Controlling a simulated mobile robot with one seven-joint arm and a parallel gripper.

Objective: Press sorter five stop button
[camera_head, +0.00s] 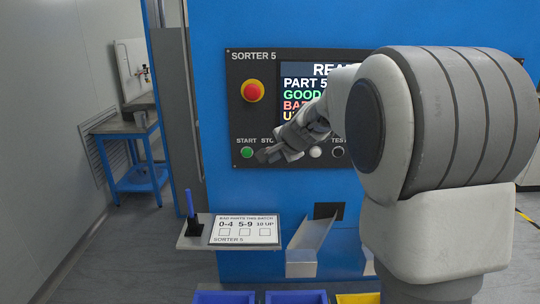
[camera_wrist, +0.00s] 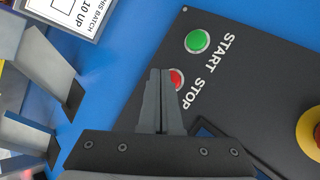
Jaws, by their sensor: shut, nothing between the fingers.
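The sorter five control panel (camera_head: 240,120) is dark, on a blue machine front. In the wrist view the red stop button (camera_wrist: 177,78) sits under the word STOP, just beyond and partly behind my fingertips. In the head view my gripper hides it. The green start button (camera_head: 247,153) is left of my gripper; it also shows in the wrist view (camera_wrist: 197,41). My gripper (camera_head: 262,155) is shut and empty, its tips in front of the panel near the stop button. It also shows in the wrist view (camera_wrist: 160,72). I cannot tell whether the tips touch the button.
A red emergency knob (camera_head: 252,91) on a yellow base is above the start button. A white button (camera_head: 315,152) and a black button (camera_head: 338,152) are to the right. A shelf with a batch card (camera_head: 245,229) and blue pen (camera_head: 190,203) juts out below, beside a metal chute (camera_head: 310,240).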

